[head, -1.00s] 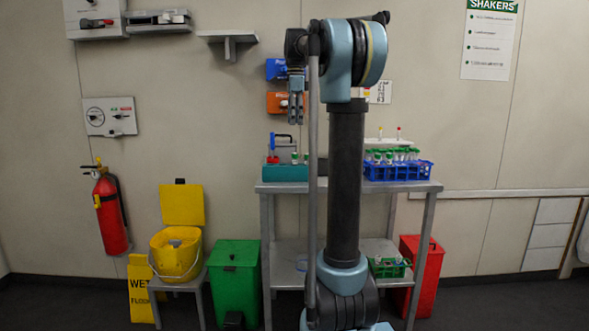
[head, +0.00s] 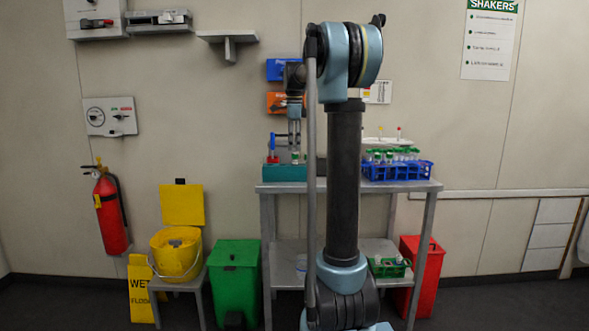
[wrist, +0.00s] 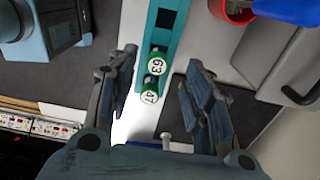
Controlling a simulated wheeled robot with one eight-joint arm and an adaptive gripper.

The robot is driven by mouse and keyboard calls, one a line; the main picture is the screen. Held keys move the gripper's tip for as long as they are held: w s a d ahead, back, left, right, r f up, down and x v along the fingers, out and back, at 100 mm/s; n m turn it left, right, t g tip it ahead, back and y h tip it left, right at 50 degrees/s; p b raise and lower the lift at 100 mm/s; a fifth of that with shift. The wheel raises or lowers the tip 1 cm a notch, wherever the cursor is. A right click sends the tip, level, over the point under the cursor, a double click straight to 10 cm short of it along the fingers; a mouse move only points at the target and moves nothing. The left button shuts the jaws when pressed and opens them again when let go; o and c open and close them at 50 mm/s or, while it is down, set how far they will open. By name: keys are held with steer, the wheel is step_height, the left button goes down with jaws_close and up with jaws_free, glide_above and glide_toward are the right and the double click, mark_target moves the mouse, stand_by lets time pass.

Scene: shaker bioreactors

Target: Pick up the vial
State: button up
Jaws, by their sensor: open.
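Two vials with green caps stand in a narrow teal rack (wrist: 178,30), one cap marked 63 (wrist: 158,62) and the other marked 47 (wrist: 152,92). The rack (head: 285,173) also shows at the left end of the steel table's top in the head view, with a green-capped vial (head: 295,157) just under my gripper (head: 294,146). In the wrist view my gripper (wrist: 160,60) is open, pointing down, with one finger on each side of the two caps. Nothing is held. The vial bodies are hidden below their caps.
A blue rack (head: 398,172) with several green-capped tubes stands at the right of the steel table (head: 345,187). A red cup (wrist: 230,12) with a blue part stands beside the teal rack. Grey equipment (wrist: 285,60) lies close on the wrist view's right.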

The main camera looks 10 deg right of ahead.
mark_target(295, 154)
steer(key=shift+s+d+f, duration=0.1)
steer(key=shift+d+f, duration=0.05)
steer(key=shift+f, duration=3.05)
steer(key=c, duration=1)
